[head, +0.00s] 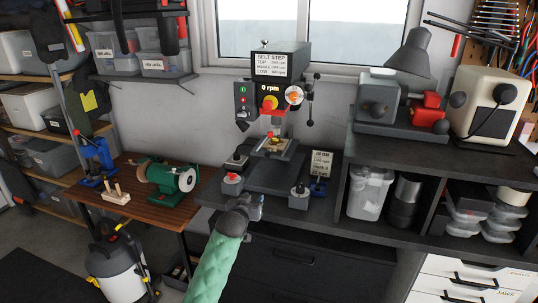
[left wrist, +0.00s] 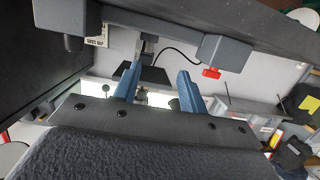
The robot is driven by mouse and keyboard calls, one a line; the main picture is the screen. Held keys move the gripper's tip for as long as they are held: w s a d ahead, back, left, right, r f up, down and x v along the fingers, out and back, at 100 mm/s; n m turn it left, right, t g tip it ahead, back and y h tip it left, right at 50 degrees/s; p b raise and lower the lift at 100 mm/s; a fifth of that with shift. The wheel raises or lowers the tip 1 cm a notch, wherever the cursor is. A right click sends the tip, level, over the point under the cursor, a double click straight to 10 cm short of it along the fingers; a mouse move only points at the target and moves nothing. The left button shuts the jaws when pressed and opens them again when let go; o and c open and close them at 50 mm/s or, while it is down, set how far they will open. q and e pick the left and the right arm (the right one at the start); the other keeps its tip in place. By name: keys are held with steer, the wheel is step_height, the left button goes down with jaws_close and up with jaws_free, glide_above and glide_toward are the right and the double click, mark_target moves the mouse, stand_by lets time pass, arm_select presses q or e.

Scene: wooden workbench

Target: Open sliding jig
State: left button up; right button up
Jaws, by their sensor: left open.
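The drill press (head: 280,62) stands on the dark bench against the wall, its display reading 0 rpm. A small fixture with pale and yellow parts (head: 274,146), which looks like the jig, sits under its chuck; its slide position is too small to tell. My left gripper (head: 254,206) is in front of the press base, near the bench's front edge, apart from the fixture. In the left wrist view its two blue fingers (left wrist: 158,82) are spread with nothing between them. My right gripper is not in view.
Grey blocks flank the base: one with a red button (head: 231,179), one at the right (head: 299,197). A sign card (head: 320,163) stands right. A bench grinder (head: 168,178) is on the wooden table left; a shelf unit (head: 420,215) is right.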

arm_select(q)
steer(key=t+h, duration=0.2)
glide_toward(267, 155)
steer(key=shift+m, duration=0.4)
steer(key=x, duration=0.5)
steer(key=shift+s+d, duration=0.1)
steer(key=shift+w+d+r+p, duration=0.2)
steer(key=shift+w+p, duration=0.25)
steer(key=shift+w, duration=0.15)
steer(key=p+x, duration=0.2)
steer(key=x, duration=0.3)
steer(key=shift+f, duration=0.1)
steer(key=shift+w+d+f, duration=0.1)
steer(key=shift+w, duration=0.55)
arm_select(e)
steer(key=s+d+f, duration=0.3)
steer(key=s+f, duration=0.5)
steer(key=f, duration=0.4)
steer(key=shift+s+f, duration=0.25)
arm_select(q)
steer(key=shift+c, duration=0.2)
jaws_close()
steer(key=shift+f, duration=0.1)
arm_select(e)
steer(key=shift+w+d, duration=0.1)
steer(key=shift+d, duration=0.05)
